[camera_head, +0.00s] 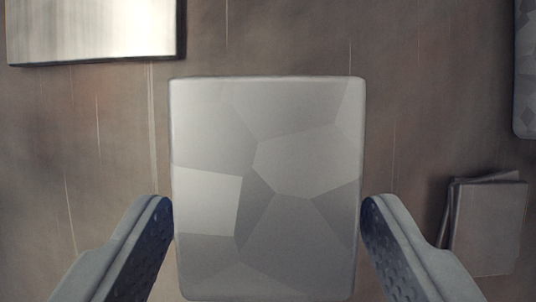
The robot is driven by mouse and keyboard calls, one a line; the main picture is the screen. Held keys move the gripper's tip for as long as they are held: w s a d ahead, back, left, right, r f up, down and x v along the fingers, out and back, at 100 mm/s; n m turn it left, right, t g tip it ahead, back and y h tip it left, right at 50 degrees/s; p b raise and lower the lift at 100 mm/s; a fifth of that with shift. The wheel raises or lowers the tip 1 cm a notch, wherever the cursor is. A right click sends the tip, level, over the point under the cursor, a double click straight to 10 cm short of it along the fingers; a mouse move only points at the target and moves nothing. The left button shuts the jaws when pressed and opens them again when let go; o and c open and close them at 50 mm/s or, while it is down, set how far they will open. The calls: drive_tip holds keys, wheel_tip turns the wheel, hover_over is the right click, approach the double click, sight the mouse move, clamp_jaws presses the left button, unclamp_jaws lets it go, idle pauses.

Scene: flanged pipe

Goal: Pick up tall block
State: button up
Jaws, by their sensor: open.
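The tall block (297,150) fills the middle of the view. Its face is grey with flat, angular facets in several shades, and its corners are rounded. My gripper (267,215) is open, with one finger at the block's left side and one at its right side. The fingertips are very close to the block's edges, and I cannot tell whether they touch it. The lower edge of the block shows near the bottom of the view, between the fingers.
The surface is brown and scratched. A shiny metal plate (95,28) lies at the top left. A small stack of flat grey-brown pieces (488,225) is at the right, near the right finger. A grey object (526,75) is cut off at the right edge.

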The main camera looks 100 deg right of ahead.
drive_tip(key=shift+x, duration=1.55)
clamp_jaws()
